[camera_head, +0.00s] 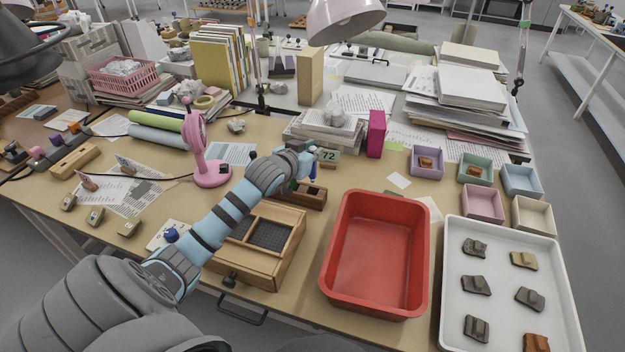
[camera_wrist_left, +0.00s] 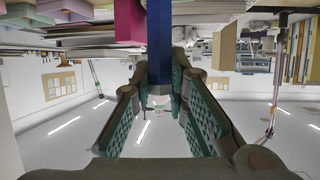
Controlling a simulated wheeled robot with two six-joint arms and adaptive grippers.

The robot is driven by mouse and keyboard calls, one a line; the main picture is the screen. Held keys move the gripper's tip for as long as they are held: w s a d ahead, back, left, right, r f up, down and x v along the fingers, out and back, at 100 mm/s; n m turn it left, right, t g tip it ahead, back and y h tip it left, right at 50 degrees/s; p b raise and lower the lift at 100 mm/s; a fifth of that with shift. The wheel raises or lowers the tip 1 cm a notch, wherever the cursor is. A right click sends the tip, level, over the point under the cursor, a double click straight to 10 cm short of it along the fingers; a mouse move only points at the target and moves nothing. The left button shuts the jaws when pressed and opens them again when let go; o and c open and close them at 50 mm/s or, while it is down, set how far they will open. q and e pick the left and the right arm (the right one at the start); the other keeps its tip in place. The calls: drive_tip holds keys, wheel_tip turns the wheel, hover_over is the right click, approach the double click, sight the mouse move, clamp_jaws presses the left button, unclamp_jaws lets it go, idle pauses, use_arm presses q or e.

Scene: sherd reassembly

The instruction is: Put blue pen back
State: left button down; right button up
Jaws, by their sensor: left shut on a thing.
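My left gripper (camera_head: 305,172) is above the middle of the table, its arm coming in from the lower left. It is shut on the blue pen (camera_wrist_left: 159,40), which stands out as a dark blue bar between the green-padded fingers (camera_wrist_left: 160,95) in the wrist view. In the head view a small bit of the blue pen (camera_head: 313,173) shows at the fingertips. A brown wooden block (camera_head: 312,198) sits just below the gripper; whether the pen touches it I cannot tell. My right gripper is not in view.
A wooden box with a dark grid (camera_head: 267,265) lies in front, beside a red tub (camera_head: 375,260). A "72" card (camera_head: 328,156), magenta box (camera_head: 376,134) and paper stack (camera_head: 322,135) stand behind. A pink magnifier stand (camera_head: 212,174) is left. A white tray of sherds (camera_head: 505,275) is right.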

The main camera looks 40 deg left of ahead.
sight(313, 176)
use_arm(q)
wheel_tip(313, 176, down, 7)
drive_tip(key=shift+f+b, duration=0.2)
drive_tip(key=shift+b, duration=0.55)
drive_tip(key=shift+f, duration=0.4)
drive_tip(key=c, duration=1.6)
unclamp_jaws()
drive_tip(key=shift+r, duration=0.3)
drive_tip(key=p+v, duration=0.1)
drive_tip(key=v, duration=0.3)
drive_tip(key=p+v, duration=0.1)
drive_tip(key=v, duration=0.3)
drive_tip(key=p+v, duration=0.2)
drive_tip(key=v, duration=0.2)
drive_tip(key=shift+r, duration=0.3)
